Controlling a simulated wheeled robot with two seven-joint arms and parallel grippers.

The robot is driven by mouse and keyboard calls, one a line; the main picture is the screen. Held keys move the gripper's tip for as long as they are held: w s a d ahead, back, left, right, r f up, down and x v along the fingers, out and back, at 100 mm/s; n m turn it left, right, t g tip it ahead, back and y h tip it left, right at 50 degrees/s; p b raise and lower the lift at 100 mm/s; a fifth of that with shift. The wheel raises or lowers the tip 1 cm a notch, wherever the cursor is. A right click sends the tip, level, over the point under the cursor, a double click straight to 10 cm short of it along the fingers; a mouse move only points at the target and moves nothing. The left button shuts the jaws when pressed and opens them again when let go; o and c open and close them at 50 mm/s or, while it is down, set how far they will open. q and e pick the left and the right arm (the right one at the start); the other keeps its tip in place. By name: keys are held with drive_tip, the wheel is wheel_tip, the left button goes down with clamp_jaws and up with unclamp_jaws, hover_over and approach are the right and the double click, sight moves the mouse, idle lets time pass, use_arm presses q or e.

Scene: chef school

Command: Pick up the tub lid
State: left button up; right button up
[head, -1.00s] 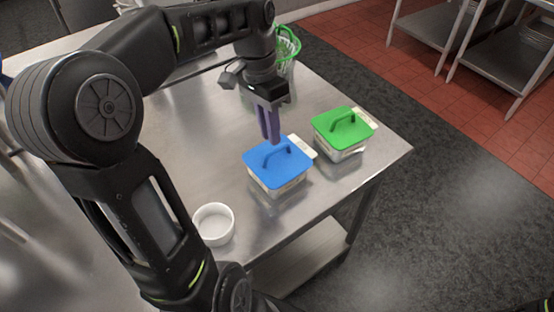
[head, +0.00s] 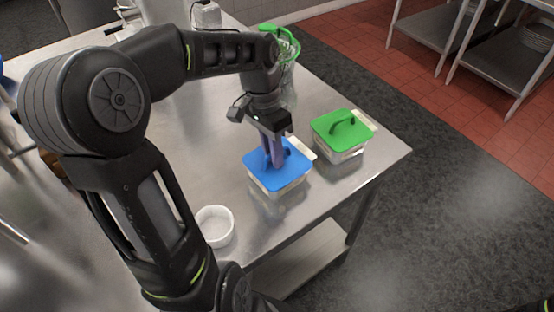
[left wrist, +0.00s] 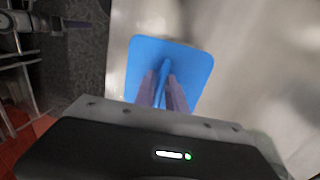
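The blue tub lid (head: 296,172) has a raised handle and sits on a clear tub (head: 283,190) on the steel table. My left gripper (head: 274,163) points down onto the lid. In the left wrist view, the purple fingers of my left gripper (left wrist: 163,92) stand on either side of the blue handle (left wrist: 165,70), with small gaps showing, so it looks open. Part of the handle is hidden by the fingers in the head view. A second tub with a green lid (head: 328,124) stands to the right. My right gripper (left wrist: 76,23) shows small at the left wrist view's upper left; its opening is unclear.
A white bowl (head: 214,226) stands near the table's front edge. A green-rimmed basket (head: 284,52) is at the back. Pale cards lie beside the tubs. The table's (head: 385,158) right corner is bare, with open floor beyond.

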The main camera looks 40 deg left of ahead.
use_arm(q)
drive_tip(key=shift+c, duration=0.4)
clamp_jaws()
